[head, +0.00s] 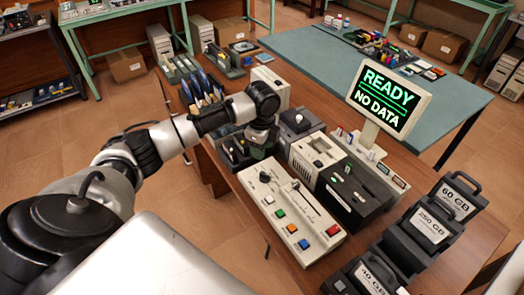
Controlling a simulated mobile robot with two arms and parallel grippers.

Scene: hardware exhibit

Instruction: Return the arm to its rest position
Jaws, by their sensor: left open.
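My left arm reaches in from the lower left, over the wooden bench. Its gripper (260,141) points down over a dark holder (236,160) on the bench, left of the machines. The gripper is open. Its fingertips are small and dark here, and I cannot tell whether they touch the holder or a part in it. My right gripper is not in view.
A beige control panel (285,215) with coloured buttons stands just in front of the gripper. A monitor (388,98) reading "READY NO DATA" stands to the right. Labelled drive cases (432,226) line the right side. Blue-handled parts (205,85) stand behind the arm.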

